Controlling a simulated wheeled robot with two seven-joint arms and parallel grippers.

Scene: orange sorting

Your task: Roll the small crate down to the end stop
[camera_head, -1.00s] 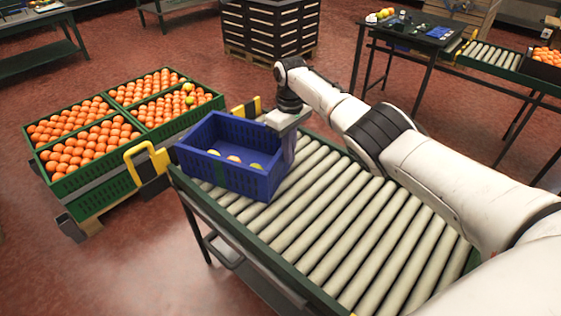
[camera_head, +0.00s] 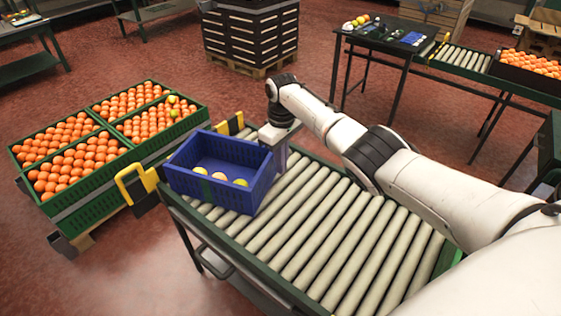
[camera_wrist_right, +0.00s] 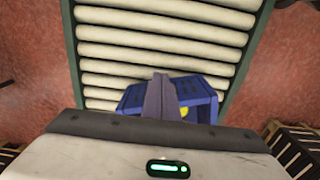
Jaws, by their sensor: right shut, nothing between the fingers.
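The small crate (camera_head: 209,190) is blue and sits upright on the roller conveyor (camera_head: 318,232), at its far left end. A few yellow and orange fruits (camera_head: 220,176) lie inside it. Yellow end-stop brackets stand at the conveyor's end, one at the near corner (camera_head: 137,184) and one at the far corner (camera_head: 232,124). My right gripper (camera_head: 281,158) points down at the crate's right side wall, fingers shut and empty. In the right wrist view its fingers (camera_wrist_right: 162,99) overlap the crate (camera_wrist_right: 203,96); I cannot tell whether they touch. My left gripper is not in view.
Green crates full of oranges (camera_head: 87,200) stand on a pallet just beyond the conveyor's end. The rollers behind the crate are bare below my right arm. A dark table (camera_head: 395,45) and another roller line (camera_head: 460,60) stand at the back right.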

